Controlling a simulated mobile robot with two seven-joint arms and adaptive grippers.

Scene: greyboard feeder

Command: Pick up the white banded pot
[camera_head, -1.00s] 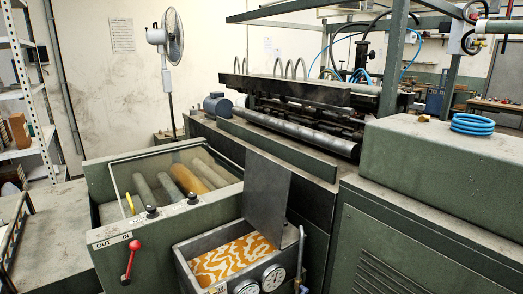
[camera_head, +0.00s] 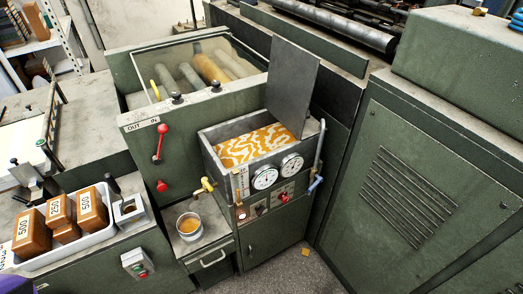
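A small white pot (camera_head: 190,236) stands upright on a small grey shelf (camera_head: 213,229), below a brass tap (camera_head: 207,186) on the front of the green machine. Amber-coloured contents show inside its open top. A band on its side is too small to make out clearly. Neither of my grippers can be made out in the head view.
The glue tank (camera_head: 213,139) with its raised lid (camera_head: 292,84) is above and right of the pot. A white tray (camera_head: 87,240) of brown blocks and a switch box (camera_head: 138,264) are to the left. A dark purple shape fills the lower-left corner.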

